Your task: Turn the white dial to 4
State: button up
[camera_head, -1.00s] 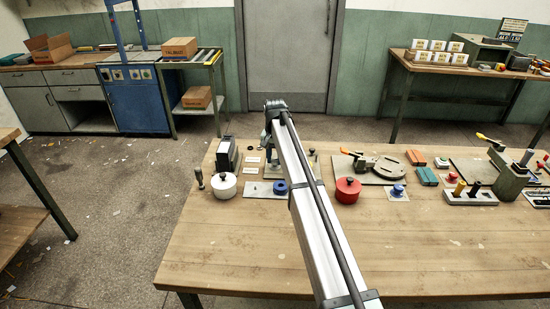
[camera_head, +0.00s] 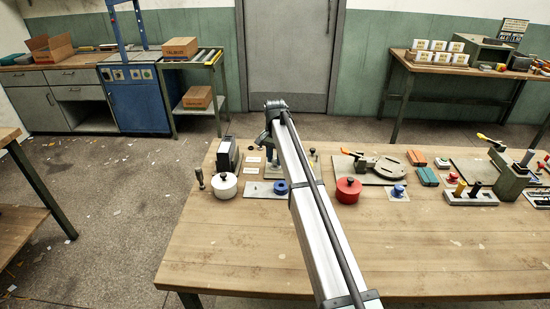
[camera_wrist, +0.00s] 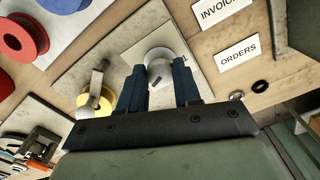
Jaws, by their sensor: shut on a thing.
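The white dial (camera_wrist: 159,58) sits on a pale plate (camera_wrist: 142,28) in the wrist view. A dark mark shows on its near part, and a "1" is printed on the plate just right of it. My gripper (camera_wrist: 160,77) has its two blue fingers on either side of the dial, shut on it. The finger contact and the other numbers are hidden or too small to read. In the head view my arm covers much of the plate (camera_head: 274,174), and I cannot make out the dial there.
A yellow disc with a grey lever (camera_wrist: 97,95) stands left of the dial. INVOICE (camera_wrist: 218,10) and ORDERS (camera_wrist: 239,50) labels lie to the right. A white pot (camera_head: 225,186) and a red pot (camera_head: 348,190) flank my arm. The front of the table (camera_head: 235,245) is clear.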

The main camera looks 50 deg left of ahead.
aim_at(275, 161)
jog(key=o, duration=1.1)
jog(key=shift+c, duration=0.2)
notch_tip(275, 161, up, 14)
jog(key=shift+f, duration=0.15)
